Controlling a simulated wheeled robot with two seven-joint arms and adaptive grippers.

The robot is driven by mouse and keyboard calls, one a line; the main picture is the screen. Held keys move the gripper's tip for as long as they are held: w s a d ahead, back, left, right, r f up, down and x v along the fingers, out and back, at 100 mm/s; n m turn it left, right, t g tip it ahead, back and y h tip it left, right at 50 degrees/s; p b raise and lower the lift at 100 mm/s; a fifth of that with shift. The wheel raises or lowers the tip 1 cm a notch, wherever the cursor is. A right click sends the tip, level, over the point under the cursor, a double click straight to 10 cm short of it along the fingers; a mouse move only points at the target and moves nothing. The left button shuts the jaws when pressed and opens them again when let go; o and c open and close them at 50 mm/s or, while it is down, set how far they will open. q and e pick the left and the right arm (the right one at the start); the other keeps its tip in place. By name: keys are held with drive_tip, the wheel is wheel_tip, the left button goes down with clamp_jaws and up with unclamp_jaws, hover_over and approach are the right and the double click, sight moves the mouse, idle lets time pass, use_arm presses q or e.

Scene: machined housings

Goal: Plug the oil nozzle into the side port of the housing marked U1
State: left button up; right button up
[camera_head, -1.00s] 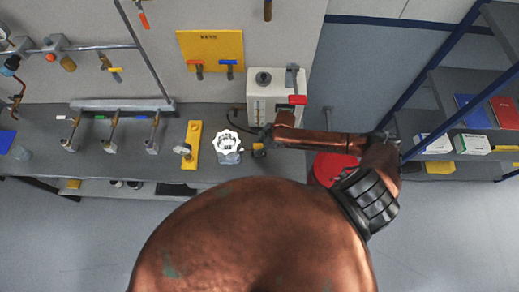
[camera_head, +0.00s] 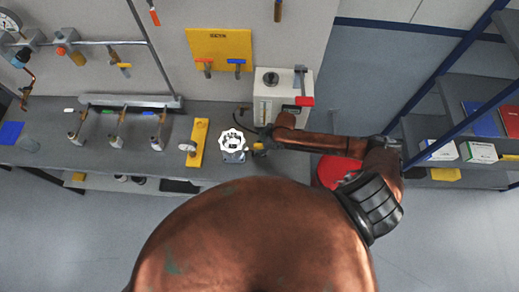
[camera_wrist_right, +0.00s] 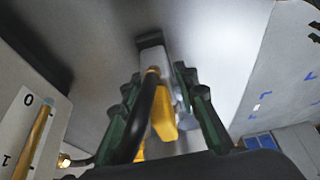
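A pale box-shaped housing (camera_head: 271,90) with a dark round cap, a sight gauge and a red lever stands at the back of the bench. No U1 mark is legible. My right gripper (camera_wrist_right: 158,82) appears shut on the oil nozzle, with a green finger on each side. The nozzle's yellow part (camera_wrist_right: 163,112) and a black hose show between the fingers. In the head view the nozzle (camera_head: 259,149) is a small yellow patch before the housing. A gauge plate marked 0 and 1 (camera_wrist_right: 32,125) and a small brass fitting (camera_wrist_right: 64,161) show at the left in the wrist view. The left gripper is out of view.
A red round object (camera_head: 335,172) lies below my right arm. A shelf rack (camera_head: 470,120) stands at the right.

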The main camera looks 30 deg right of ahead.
drive_tip(key=shift+o, duration=1.2)
drive_tip(key=v, duration=0.7)
drive_tip(key=shift+r, duration=0.25)
